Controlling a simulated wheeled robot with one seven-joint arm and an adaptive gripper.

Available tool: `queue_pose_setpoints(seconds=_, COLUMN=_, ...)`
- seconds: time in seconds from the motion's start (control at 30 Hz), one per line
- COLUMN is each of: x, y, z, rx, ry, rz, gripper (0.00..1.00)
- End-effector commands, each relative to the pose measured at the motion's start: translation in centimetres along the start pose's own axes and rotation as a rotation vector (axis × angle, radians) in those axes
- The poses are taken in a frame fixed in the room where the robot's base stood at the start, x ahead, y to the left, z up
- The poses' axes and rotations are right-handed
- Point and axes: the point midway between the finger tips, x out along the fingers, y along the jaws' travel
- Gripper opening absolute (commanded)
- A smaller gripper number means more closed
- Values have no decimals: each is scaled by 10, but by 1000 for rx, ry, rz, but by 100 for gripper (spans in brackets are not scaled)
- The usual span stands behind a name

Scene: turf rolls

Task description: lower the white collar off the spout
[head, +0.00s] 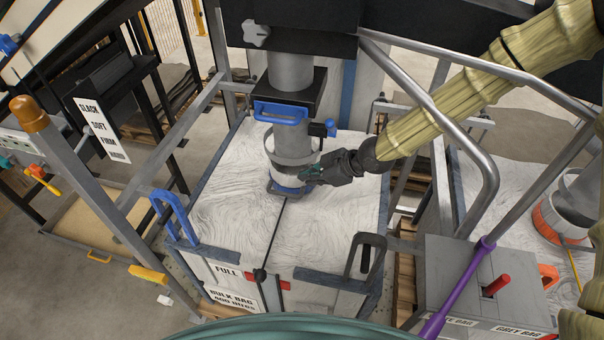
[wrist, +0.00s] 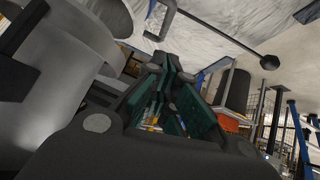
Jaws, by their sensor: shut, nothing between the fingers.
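The spout (head: 291,72) is a grey upright pipe that passes down through a black block with a blue handle, above a white bag top. Around its lower end is a pale ring, and the white collar (head: 284,179) shows just beneath it, low over the bag. My gripper (head: 308,173) is at the right side of the collar, shut and empty. Whether its fingertips touch the collar cannot be told. In the wrist view large grey and pale round surfaces fill the left, close to my gripper (wrist: 172,80) with its green finger pads. The collar's far side is hidden.
The white bag (head: 240,205) fills a frame marked FULL, with blue handles at its left. A bent metal rail (head: 465,130) stands to the right near my arm. A grey box (head: 480,275) with a red handle is at the lower right.

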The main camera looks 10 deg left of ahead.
Motion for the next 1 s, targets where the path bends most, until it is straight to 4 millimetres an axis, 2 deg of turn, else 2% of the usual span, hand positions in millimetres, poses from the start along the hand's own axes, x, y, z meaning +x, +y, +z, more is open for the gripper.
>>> queue_pose_setpoints(seconds=0.03, x=-10, y=2, z=-4, rx=1, ry=1, rz=1, gripper=0)
queue_pose_setpoints(seconds=0.2, x=-29, y=3, z=-4, rx=1, ry=1, rz=0, gripper=0)
queue_pose_setpoints(seconds=0.5, x=-54, y=4, z=-2, rx=2, ry=1, rz=1, gripper=0)
queue_pose_setpoints(seconds=1.0, x=-59, y=4, z=0, rx=0, ry=1, rz=0, gripper=0)
